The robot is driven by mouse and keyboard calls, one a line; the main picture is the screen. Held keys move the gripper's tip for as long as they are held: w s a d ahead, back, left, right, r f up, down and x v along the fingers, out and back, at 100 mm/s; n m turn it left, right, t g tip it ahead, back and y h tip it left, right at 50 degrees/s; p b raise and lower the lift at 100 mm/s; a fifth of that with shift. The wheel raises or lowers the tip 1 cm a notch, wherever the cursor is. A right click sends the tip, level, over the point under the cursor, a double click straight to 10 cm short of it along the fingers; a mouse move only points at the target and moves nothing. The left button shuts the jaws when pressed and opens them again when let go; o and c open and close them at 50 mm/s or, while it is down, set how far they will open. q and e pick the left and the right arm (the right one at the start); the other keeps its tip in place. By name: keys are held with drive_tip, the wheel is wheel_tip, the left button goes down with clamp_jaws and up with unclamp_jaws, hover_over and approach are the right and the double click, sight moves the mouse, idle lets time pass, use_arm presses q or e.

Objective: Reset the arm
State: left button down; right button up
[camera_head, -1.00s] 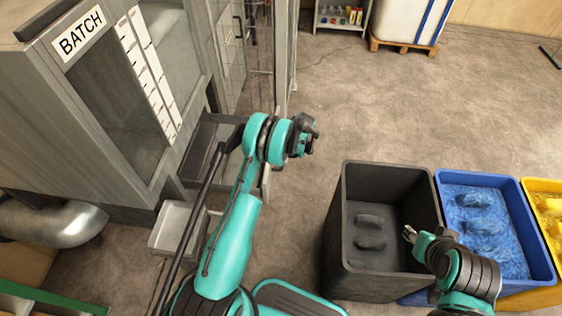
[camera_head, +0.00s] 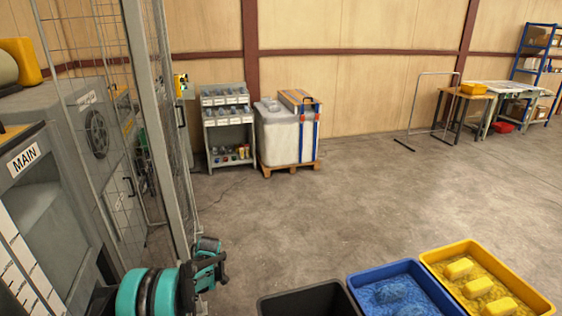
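My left arm comes in at the bottom left, its teal and black wrist in front of the grey machine. My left gripper (camera_head: 210,262) is at its end, small and side-on, above the floor to the left of the bins. Whether its fingers are open or shut cannot be made out. My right arm and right gripper are out of the picture.
A black bin (camera_head: 308,300), a blue bin (camera_head: 405,290) and a yellow bin (camera_head: 490,282) stand at the bottom right. A grey machine marked MAIN (camera_head: 50,190) and a mesh fence (camera_head: 165,130) fill the left. A shelf (camera_head: 228,130) and a wrapped pallet load (camera_head: 287,132) stand behind. The middle floor is clear.

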use_arm(q)
drive_tip(key=s+d+r+m+t+h, duration=0.15)
drive_tip(key=s+d+r+m, duration=0.3)
drive_tip(key=r, duration=0.55)
drive_tip(key=s+d+r+m+t, duration=0.2)
drive_tip(key=s+d+r+m, duration=0.15)
drive_tip(key=s+r, duration=0.45)
drive_tip(key=s+d+r+m+t+h, duration=0.1)
drive_tip(key=s+d+r+m+t, duration=0.1)
drive_tip(key=s+m, duration=0.3)
drive_tip(key=s+d+r+m+t+h, duration=0.1)
drive_tip(key=s+d+m, duration=0.3)
drive_tip(key=s, duration=0.7)
drive_tip(key=shift+s+r+m+t, duration=0.25)
drive_tip(key=shift+r+m+t, duration=0.35)
drive_tip(key=shift+m, duration=0.4)
